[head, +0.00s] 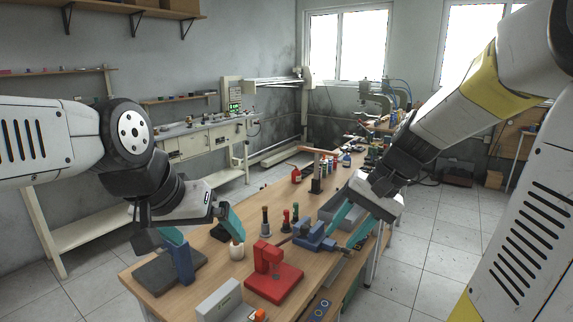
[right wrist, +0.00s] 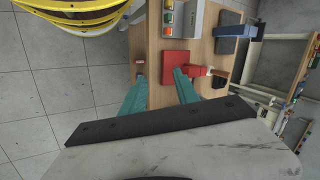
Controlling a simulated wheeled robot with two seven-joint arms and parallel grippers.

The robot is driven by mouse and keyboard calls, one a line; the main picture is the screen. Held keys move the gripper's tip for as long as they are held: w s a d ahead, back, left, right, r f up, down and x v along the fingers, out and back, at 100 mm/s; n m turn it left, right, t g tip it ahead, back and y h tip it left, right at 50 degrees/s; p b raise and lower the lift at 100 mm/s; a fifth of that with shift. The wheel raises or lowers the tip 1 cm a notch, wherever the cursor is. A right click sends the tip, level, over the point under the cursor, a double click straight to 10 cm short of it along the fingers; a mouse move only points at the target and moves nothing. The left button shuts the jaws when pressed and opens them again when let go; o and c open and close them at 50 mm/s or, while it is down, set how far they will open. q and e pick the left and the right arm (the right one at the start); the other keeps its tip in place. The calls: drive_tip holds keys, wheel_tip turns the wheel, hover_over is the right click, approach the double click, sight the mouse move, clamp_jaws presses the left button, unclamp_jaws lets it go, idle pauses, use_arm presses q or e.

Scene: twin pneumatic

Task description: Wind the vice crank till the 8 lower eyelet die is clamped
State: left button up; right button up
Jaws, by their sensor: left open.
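The blue vice (head: 314,235) stands on the workbench right of its middle in the head view. Its crank is not clearly made out, and I cannot pick out the 8 lower eyelet die or tell whether it is clamped. My right gripper (head: 342,236) reaches down with its teal fingers just right of the vice; contact is unclear.
A red press (head: 285,284) stands in front of the vice, also in the right wrist view (right wrist: 175,60). A grey box (head: 218,302) is at the front edge. A blue block (head: 181,264) stands on a dark pad. Several dark-handled and red-handled tools stand behind the press.

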drive_tip(key=s+d+r+n+t+h, duration=0.1)
drive_tip(key=s+r+n+t+h, duration=0.25)
drive_tip(key=s+r, duration=0.35)
drive_tip(key=m+g+y, duration=0.2)
drive_tip(key=m+y, duration=1)
hover_over(350, 253)
drive_tip(key=s+a, duration=0.3)
drive_tip(key=s, duration=0.5)
wheel_tip(350, 253, down, 20)
drive_tip(key=w+d+f+m+t+y, duration=0.1)
drive_tip(key=w+d+f+m+t, duration=0.4)
drive_tip(key=d+f+m+t, duration=0.5)
drive_tip(key=shift+w+a+f+n+g, duration=0.45)
drive_tip(key=shift+w+a, duration=0.3)
drive_tip(key=shift+a, duration=0.55)
drive_tip(key=shift+w+a+f+n+g, duration=0.3)
drive_tip(key=shift+w+a+n+g, duration=0.35)
drive_tip(key=shift+a, duration=0.7)
drive_tip(key=shift+w+a+f+n+g, duration=0.4)
drive_tip(key=shift+w+a, duration=0.4)
drive_tip(key=shift+a, duration=0.5)
clamp_jaws()
